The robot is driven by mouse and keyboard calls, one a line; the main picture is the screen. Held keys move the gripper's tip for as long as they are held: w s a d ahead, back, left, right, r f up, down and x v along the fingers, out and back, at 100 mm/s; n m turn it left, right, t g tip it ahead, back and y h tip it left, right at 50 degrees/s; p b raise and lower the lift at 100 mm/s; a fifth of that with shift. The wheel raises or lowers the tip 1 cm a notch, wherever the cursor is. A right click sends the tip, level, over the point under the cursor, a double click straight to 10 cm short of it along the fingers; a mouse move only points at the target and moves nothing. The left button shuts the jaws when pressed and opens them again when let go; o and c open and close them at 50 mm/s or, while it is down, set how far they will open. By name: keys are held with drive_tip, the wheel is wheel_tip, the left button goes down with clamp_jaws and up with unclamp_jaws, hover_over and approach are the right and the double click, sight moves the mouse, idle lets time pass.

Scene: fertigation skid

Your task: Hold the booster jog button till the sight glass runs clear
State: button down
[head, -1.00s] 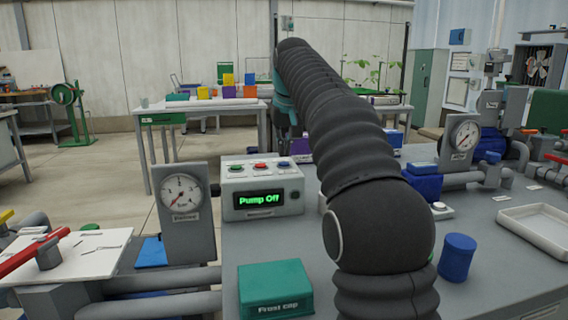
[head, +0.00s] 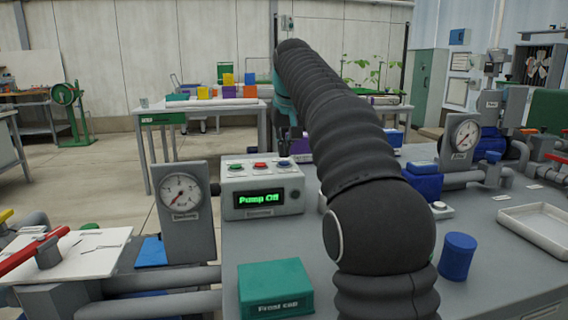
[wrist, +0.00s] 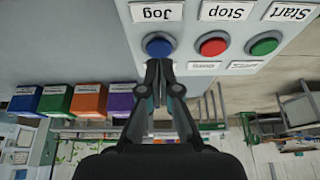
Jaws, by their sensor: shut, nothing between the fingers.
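The control box (head: 262,205) carries a green, a red and a blue button along its top, and its display (head: 262,198) reads "Pump Off" in green. In the wrist view, upside down, the blue button (wrist: 158,45) sits by the label "Jog", beside the red Stop button (wrist: 213,45) and green Start button (wrist: 263,44). My gripper (wrist: 160,63) is shut and empty, its fingertips right at the blue button's near edge. I cannot tell whether they touch it. In the head view my arm hides most of the gripper. I cannot make out a sight glass.
A pressure gauge (head: 181,191) stands left of the box, and another gauge (head: 463,138) at right. A teal "Frost cap" block (head: 275,287), a blue cylinder (head: 457,257) and a white tray (head: 542,228) rest on the grey bench. Pipes run along both sides.

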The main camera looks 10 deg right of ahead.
sight(284, 163)
drive_tip(key=shift+f+b, duration=0.5)
drive_tip(key=shift+f, duration=0.35)
idle(5.7)
drive_tip(key=shift+r, duration=0.1)
idle(0.6)
wheel_tip(284, 163, up, 3)
drive_tip(key=p, duration=0.3)
drive_tip(key=shift+r, duration=1.95)
